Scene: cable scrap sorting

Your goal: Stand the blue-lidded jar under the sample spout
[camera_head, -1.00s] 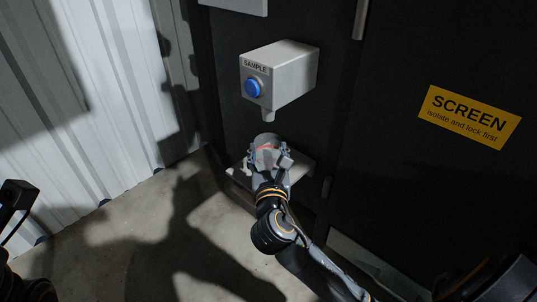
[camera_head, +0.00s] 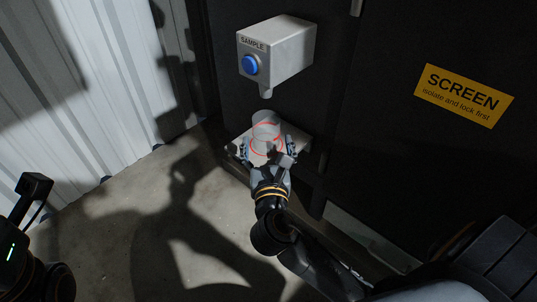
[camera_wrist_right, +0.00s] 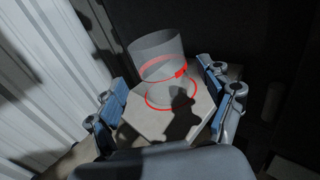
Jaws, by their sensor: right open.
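A clear, see-through jar (camera_head: 266,122) with a red line around it stands upright on a small pale shelf (camera_head: 300,140), below the spout (camera_head: 265,91) of the grey sample box (camera_head: 285,48). No blue lid shows on it. In the right wrist view the jar (camera_wrist_right: 155,52) is ahead of the fingers, and a red ring (camera_wrist_right: 150,103) shows around its base. My right gripper (camera_head: 268,148) is open, with its blue-padded fingers spread wide to either side of the shelf's near part and apart from the jar.
The sample box has a blue button (camera_head: 250,65) on its front. A dark cabinet wall with a yellow SCREEN sign (camera_head: 464,95) stands behind and to the right. A white corrugated wall (camera_head: 70,90) is at left. The concrete floor (camera_head: 130,220) between is clear.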

